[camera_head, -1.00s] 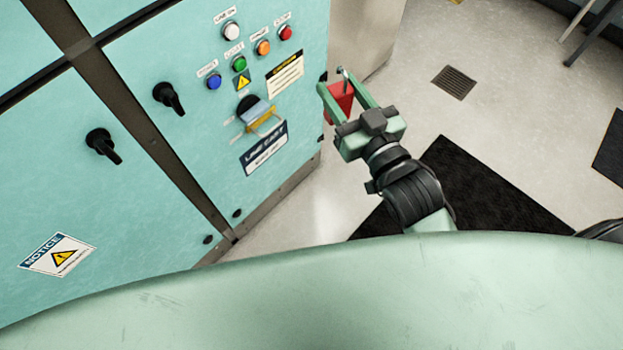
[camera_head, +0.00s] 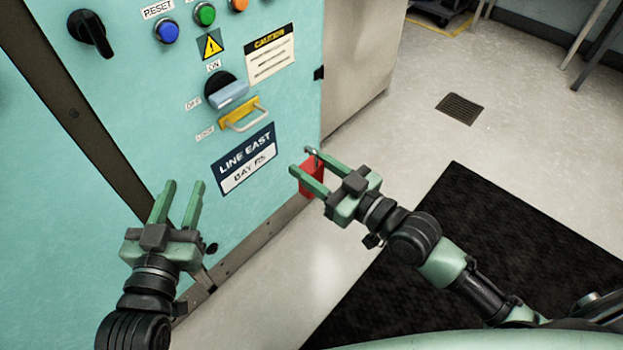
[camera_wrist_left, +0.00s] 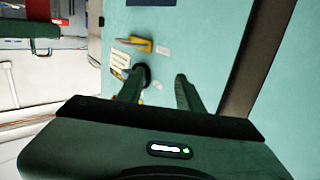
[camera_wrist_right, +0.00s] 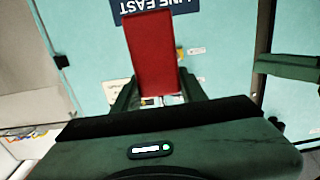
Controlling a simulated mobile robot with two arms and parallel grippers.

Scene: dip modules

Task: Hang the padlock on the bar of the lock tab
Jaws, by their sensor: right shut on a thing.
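The red padlock (camera_head: 313,178) is held by my right gripper (camera_head: 308,172), to the right of and below the lock tab. In the right wrist view the padlock (camera_wrist_right: 152,55) stands out beyond the shut fingers, and its shackle is mostly hidden. The yellow lock tab (camera_head: 238,112) with its pale bar (camera_head: 246,120) sits on the cabinet under the blue-grey switch handle. The padlock is apart from the bar. My left gripper (camera_head: 182,192) is open and empty, below and left of the tab. The tab also shows in the left wrist view (camera_wrist_left: 135,44).
The teal cabinet (camera_head: 150,110) carries a LINE EAST label (camera_head: 243,160) under the tab, a rotary switch handle (camera_head: 230,95) above it, and buttons higher up. Open floor and a black mat (camera_head: 440,240) lie to the right.

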